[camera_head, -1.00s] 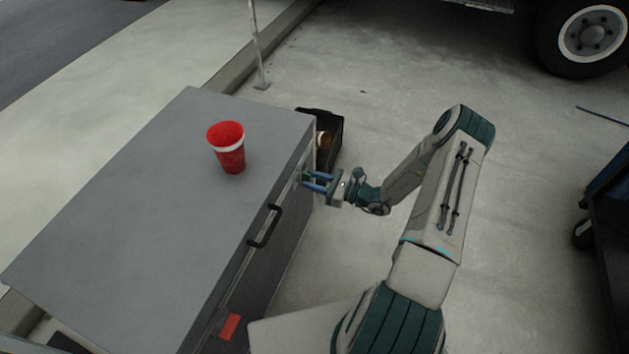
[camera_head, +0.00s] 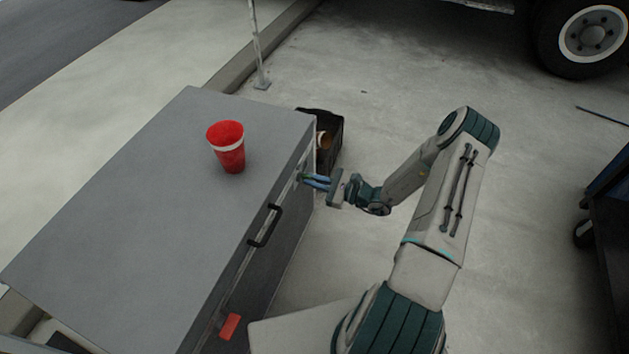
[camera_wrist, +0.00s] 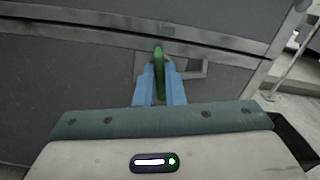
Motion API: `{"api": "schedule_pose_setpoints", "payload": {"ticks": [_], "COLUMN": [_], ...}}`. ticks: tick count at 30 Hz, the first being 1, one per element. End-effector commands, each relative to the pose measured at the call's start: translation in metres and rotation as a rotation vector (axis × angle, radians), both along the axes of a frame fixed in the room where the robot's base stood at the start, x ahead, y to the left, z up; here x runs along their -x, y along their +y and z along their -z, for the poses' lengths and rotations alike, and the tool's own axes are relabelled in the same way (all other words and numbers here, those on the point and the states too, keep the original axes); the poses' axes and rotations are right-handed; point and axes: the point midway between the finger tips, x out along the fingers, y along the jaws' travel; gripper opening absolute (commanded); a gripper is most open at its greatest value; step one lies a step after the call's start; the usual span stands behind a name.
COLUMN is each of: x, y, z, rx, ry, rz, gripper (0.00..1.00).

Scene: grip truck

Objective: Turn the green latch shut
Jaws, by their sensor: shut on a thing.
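The green latch (camera_wrist: 158,62) is on the front face of a grey cabinet (camera_head: 150,200), near its far right end. In the wrist view it stands upright between the two blue fingers of my gripper (camera_wrist: 159,85). The fingers are closed on it from both sides. In the head view my gripper (camera_head: 308,181) meets the cabinet front just below the top edge, and the latch is mostly hidden there. A grey bracket (camera_wrist: 192,70) sits just to the right of the latch in the wrist view.
A red cup (camera_head: 229,150) stands on the cabinet top. A black handle (camera_head: 265,227) and a red patch (camera_head: 230,326) are on the cabinet front. A black bin (camera_head: 328,128) stands beyond the far end. A dark cart (camera_head: 610,215) is at the right. The floor between is clear.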

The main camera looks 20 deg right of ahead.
Motion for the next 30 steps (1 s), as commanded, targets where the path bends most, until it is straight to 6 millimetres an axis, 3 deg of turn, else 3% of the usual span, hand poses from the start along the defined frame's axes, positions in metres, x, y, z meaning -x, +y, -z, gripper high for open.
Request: {"api": "schedule_pose_setpoints", "payload": {"ticks": [30], "x": [0.0032], "y": [0.0008], "z": [0.0049], "rx": [0.566], "ry": [-0.776], "rz": [0.002], "gripper": [0.0]}}
